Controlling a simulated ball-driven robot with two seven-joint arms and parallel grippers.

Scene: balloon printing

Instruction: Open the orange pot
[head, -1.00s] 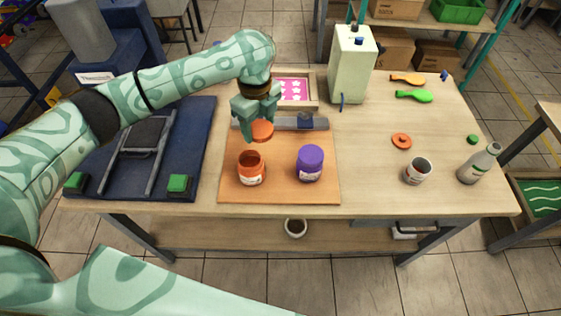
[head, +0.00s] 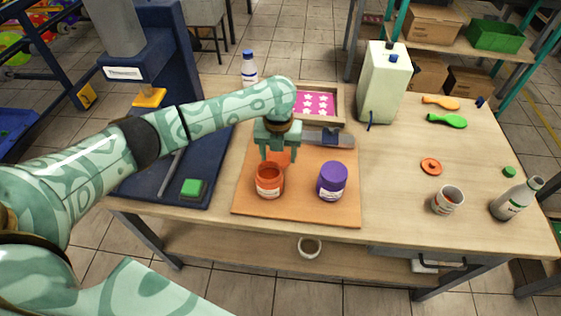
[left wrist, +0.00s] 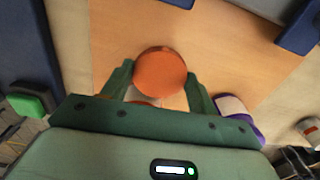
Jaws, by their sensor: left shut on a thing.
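The orange pot (head: 269,184) stands upright and open on the wooden board (head: 300,212), its dark inside showing. My left gripper (head: 279,158) is just above and behind it, shut on the orange lid (head: 281,155), which is partly hidden by the fingers. In the left wrist view the round orange lid (left wrist: 160,73) sits between the two fingers, apart from the pot. A sliver of the pot's rim shows under the gripper there. My right gripper is out of view.
A purple pot (head: 332,183) stands right of the orange pot. A pink star-patterned tray (head: 316,103) and a pale green box-like machine (head: 384,85) are at the back. A cup (head: 447,201), a bottle (head: 515,199) and an orange disc (head: 431,167) are at the right. The table middle-right is clear.

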